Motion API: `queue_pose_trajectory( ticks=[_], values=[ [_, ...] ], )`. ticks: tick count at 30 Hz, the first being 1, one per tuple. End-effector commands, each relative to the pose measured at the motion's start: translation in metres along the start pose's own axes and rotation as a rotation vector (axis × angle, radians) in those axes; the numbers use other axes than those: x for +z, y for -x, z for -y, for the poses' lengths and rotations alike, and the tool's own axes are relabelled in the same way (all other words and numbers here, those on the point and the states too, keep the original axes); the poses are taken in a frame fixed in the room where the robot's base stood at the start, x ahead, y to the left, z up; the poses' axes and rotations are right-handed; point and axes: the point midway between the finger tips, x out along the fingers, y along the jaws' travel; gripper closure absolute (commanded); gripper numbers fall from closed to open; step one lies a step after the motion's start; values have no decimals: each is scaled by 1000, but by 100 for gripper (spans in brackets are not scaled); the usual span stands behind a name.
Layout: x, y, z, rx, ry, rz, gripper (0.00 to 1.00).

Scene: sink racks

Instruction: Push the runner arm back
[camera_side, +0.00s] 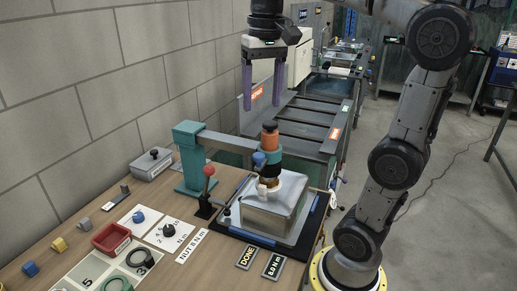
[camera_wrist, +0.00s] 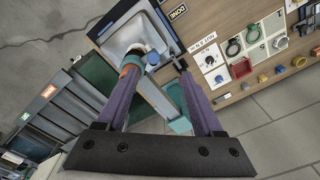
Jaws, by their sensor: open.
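The runner arm (camera_side: 223,142) is a grey bar on a teal post (camera_side: 188,158) at the back of the bench. Its outer end carries an orange, black and teal runner head (camera_side: 269,140) with a blue ball knob (camera_side: 259,159). The head stands over a metal box (camera_side: 275,210) on a dark tray. My gripper (camera_side: 263,106) is open and empty, fingers pointing down, above and behind the head in the side view. In the wrist view the runner arm (camera_wrist: 160,98) runs between my purple fingers (camera_wrist: 158,72), with the blue knob (camera_wrist: 153,58) near their tips. I see no clear contact.
A red-knobbed lever (camera_side: 208,172) stands left of the metal box. A block wall (camera_side: 110,80) bounds the back. Open air surrounds my gripper.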

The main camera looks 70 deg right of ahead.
Motion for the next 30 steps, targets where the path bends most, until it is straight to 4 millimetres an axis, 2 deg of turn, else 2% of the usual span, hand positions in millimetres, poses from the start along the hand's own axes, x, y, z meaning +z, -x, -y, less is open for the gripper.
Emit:
queue_pose_trajectory(
  ticks=[1, 3, 6, 11, 14, 24, 30],
  values=[
    [-14, -1, -2, 6, -26, 11, 31],
    [-28, -5, -4, 11, -49, 21, 31],
    [-36, -14, -8, 22, -71, 45, 31],
    [-37, -24, -11, 24, -81, 50, 31],
    [-35, -38, -11, 25, -80, 52, 31],
    [-31, -104, -12, 25, -78, 53, 31],
    [-31, -135, -12, 24, -78, 50, 31]
  ],
)
